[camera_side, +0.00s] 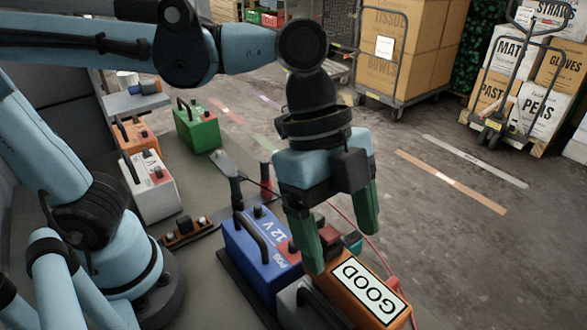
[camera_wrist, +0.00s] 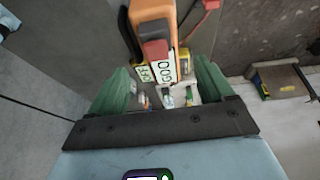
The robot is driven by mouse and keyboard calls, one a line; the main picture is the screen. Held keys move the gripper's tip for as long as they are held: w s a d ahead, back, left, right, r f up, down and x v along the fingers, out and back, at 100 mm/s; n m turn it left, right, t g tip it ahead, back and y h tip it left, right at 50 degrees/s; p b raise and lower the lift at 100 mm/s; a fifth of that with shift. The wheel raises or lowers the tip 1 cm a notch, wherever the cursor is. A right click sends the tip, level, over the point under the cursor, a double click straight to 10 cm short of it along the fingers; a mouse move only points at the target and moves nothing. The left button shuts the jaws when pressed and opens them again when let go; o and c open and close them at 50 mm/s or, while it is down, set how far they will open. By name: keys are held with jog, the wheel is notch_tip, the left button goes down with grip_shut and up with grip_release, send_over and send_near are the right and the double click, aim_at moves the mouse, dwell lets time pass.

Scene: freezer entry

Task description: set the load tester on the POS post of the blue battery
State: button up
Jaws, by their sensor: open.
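The blue battery (camera_side: 252,262), marked 12 V and POS, stands in the side view left of my gripper, with a dark carry handle on top. A red patch shows at its right top edge, partly behind a finger; I cannot tell whether it is the POS post. An orange box with a GOOD plate (camera_side: 366,291), seemingly the load tester, sits to the right, below my gripper (camera_side: 342,250). The green fingers are apart. In the wrist view the orange box (camera_wrist: 152,12) lies beyond and between the fingertips, with a red-and-dark block on it. Contact with the fingers is not clear.
A grey battery (camera_side: 292,307) stands between the blue battery and the orange box. White (camera_side: 155,190), orange (camera_side: 138,135) and green (camera_side: 196,130) batteries stand farther back. A red cable runs beside the orange box. Open floor lies to the right.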

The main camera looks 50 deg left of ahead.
aim_at(351, 273)
jog(key=shift+x, duration=2.8)
jog(key=shift+w+d, duration=0.1)
jog(key=shift+r, duration=0.1)
grip_shut()
jog(key=shift+r, duration=0.1)
